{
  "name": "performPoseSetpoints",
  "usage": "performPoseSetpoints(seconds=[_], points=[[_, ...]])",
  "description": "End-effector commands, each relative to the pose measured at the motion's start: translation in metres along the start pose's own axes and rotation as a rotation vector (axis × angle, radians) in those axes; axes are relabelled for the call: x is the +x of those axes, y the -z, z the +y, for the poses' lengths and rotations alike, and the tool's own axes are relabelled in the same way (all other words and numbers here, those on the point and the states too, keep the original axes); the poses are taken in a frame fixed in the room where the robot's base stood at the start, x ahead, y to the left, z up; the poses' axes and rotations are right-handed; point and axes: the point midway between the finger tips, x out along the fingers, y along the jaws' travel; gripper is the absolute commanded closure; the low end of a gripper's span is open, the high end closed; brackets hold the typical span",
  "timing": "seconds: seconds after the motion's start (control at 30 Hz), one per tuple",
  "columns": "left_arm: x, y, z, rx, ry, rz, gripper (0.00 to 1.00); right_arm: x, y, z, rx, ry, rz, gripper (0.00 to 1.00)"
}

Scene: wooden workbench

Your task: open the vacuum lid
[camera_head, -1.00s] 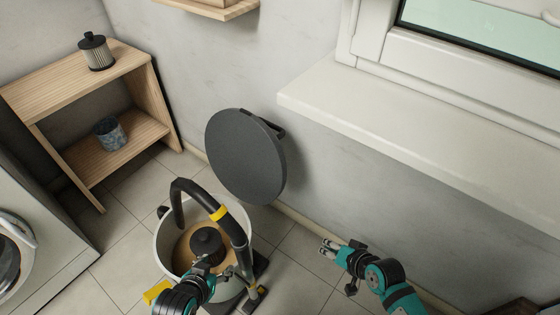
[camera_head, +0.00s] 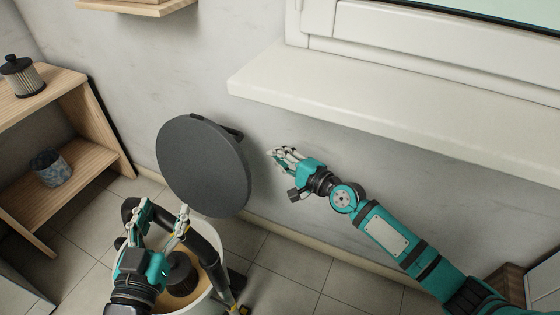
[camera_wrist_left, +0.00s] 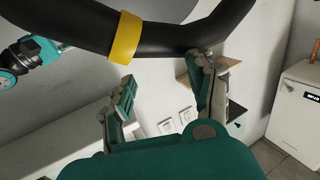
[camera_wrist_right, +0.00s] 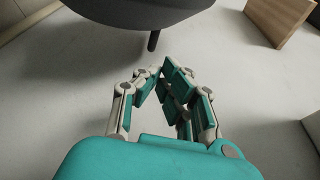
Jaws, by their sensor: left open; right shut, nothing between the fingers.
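The round dark grey lid (camera_head: 203,168) is raised and steeply tilted, close to the wall above the vacuum's pale drum (camera_head: 222,238). It also shows at the top of the right wrist view (camera_wrist_right: 140,12). My left gripper (camera_head: 165,212) is open above the drum, below the lid's lower left edge. The black hose with a yellow band (camera_wrist_left: 126,38) crosses in front of its fingers in the left wrist view. My right gripper (camera_head: 278,156) is shut and empty, to the right of the lid and apart from it. The drum is partly hidden by my left gripper.
A dark filter (camera_head: 181,272) sits inside the drum. A wooden shelf (camera_head: 75,160) stands at the left, with a filter canister (camera_head: 22,77) on top and a blue-grey cup (camera_head: 50,168) below. The white window sill (camera_head: 340,110) juts out above my right arm.

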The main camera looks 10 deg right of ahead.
Motion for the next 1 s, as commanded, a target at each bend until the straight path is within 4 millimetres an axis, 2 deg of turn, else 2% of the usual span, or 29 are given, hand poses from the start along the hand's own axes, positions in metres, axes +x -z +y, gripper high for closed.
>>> performPoseSetpoints(seconds=[0.03,0.2,0.4,0.67,0.8,1.0], points=[[0.001,0.005,0.001,-0.001,-0.003,0.043,0.44,0.013,0.000,0.000,0.001,0.003,-0.001,1.00],[0.000,0.035,0.005,-0.005,-0.012,0.217,0.44,0.044,0.000,0.002,-0.002,0.000,-0.001,1.00],[-0.006,0.062,0.009,-0.010,-0.020,0.368,0.44,0.065,-0.002,0.001,-0.001,-0.002,-0.002,1.00],[0.001,0.019,0.002,-0.002,-0.005,0.097,0.44,0.058,-0.016,-0.001,-0.001,-0.002,-0.002,1.00],[-0.002,-0.007,-0.001,0.001,0.003,-0.052,0.44,0.055,-0.025,-0.001,0.001,-0.002,-0.002,1.00],[-0.009,-0.035,-0.006,0.003,0.013,-0.209,0.44,0.051,-0.035,0.000,-0.001,-0.002,-0.002,1.00]])
